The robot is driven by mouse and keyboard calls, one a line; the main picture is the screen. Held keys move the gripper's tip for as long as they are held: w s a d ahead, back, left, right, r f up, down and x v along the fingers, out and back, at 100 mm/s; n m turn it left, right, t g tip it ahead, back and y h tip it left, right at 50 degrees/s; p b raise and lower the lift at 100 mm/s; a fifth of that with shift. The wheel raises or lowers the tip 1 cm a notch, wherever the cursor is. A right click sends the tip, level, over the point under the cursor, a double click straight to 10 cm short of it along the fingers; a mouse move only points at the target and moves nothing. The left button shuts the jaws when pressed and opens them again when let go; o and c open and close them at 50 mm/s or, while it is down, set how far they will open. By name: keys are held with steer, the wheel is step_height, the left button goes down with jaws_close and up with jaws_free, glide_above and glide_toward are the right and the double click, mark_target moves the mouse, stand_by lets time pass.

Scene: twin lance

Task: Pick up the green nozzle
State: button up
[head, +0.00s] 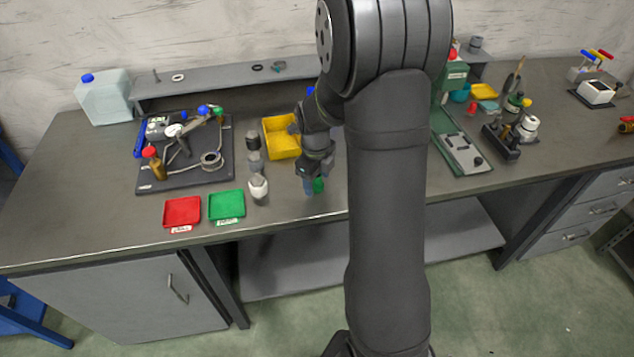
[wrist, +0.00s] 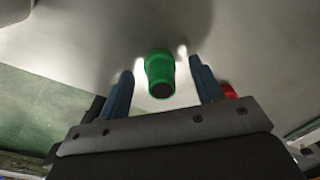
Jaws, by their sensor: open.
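The green nozzle (head: 318,185) stands on the bench near its front edge, just below my gripper in the head view. In the wrist view the green nozzle (wrist: 160,72) lies between the two blue fingers of my gripper (wrist: 162,82), with a gap on each side. My gripper (head: 313,188) is open, and its fingers do not appear to touch the nozzle. My arm hides part of the bench to the right of it.
A red tray (head: 182,212) and a green tray (head: 227,206) lie left along the front edge. A white-tipped grey tool (head: 258,187) stands between the green tray and my gripper. A yellow bin (head: 281,138) is behind. A red object (wrist: 229,91) shows beside the right finger.

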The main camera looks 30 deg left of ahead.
steer(key=c, duration=1.1)
steer(key=shift+o, duration=0.2)
